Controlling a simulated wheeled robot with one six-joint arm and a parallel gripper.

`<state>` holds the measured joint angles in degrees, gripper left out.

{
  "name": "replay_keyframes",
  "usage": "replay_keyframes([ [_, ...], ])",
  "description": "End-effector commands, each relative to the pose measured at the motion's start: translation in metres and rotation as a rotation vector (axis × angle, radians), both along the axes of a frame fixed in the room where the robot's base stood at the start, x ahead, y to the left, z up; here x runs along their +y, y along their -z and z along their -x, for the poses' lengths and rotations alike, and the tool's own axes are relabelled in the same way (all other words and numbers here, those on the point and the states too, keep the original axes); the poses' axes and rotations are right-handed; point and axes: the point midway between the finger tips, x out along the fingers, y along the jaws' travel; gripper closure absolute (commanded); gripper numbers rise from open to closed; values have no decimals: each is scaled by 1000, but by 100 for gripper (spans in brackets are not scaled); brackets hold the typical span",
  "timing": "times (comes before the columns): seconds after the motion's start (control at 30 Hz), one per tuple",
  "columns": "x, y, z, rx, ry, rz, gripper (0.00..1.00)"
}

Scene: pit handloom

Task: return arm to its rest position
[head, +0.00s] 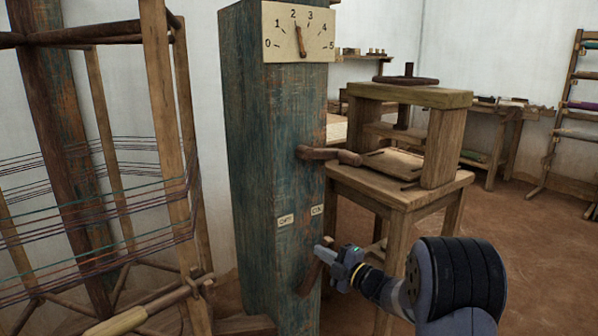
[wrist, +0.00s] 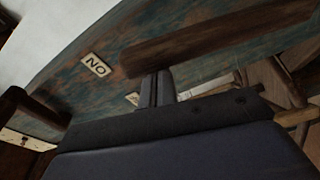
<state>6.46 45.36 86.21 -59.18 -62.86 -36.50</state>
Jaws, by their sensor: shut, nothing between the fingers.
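My gripper (head: 326,252) is shut and empty in front of the blue-green wooden post (head: 272,120), low on its right side. A short wooden lever (head: 309,277) slants down right beside the fingertips. In the wrist view the closed fingers (wrist: 155,88) point at the post, with the lever (wrist: 220,38) crossing close to their tips. I cannot tell whether they touch. My arm reaches in from the lower right.
The post carries a dial (head: 298,32), its pointer near 2, a wooden handle (head: 330,154) and two small labels (head: 286,217). A loom frame with threads (head: 165,110) stands left. A wooden press (head: 408,97) on a stand is behind right. Open floor (head: 545,240) lies right.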

Motion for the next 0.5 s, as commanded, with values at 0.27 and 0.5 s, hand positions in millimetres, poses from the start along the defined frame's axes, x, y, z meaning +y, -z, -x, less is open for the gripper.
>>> replay_keyframes([
  [0.27, 29, -2, 23, -61, -1, 90, 100],
  [0.5, 52, 3, 39, -158, -1, 231, 100],
])
